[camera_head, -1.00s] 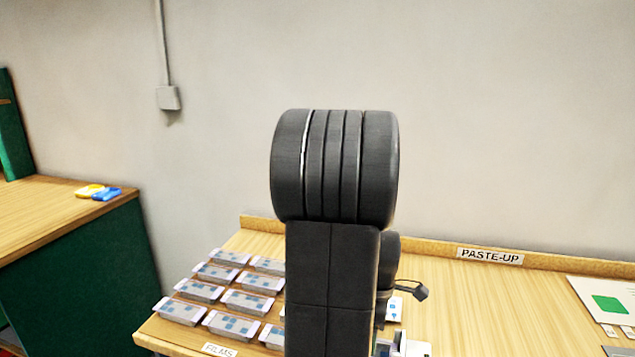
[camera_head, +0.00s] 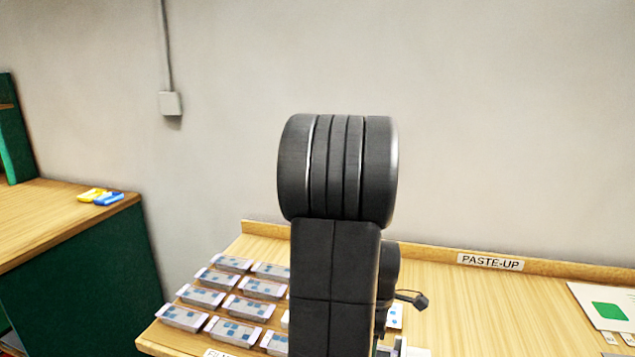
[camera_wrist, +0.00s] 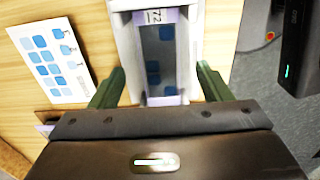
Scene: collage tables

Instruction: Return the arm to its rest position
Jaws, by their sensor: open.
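My arm stands upright in the middle of the head view and covers part of the table behind it. My gripper (camera_wrist: 158,88) shows in the wrist view with its two green fingers apart. A grey film block with a blue-squared window (camera_wrist: 160,55) lies between and beyond the fingers, in a pale holder. I cannot tell whether the fingers touch it. In the head view the gripper's fingers are hidden behind my arm.
The paste-up table (camera_head: 480,305) holds several film blocks (camera_head: 232,305) at its left. A white card with a green square (camera_head: 607,309) lies at the right. A white card with blue squares (camera_wrist: 52,60) lies left of the gripper. Yellow and blue items (camera_head: 100,197) sit on the left counter.

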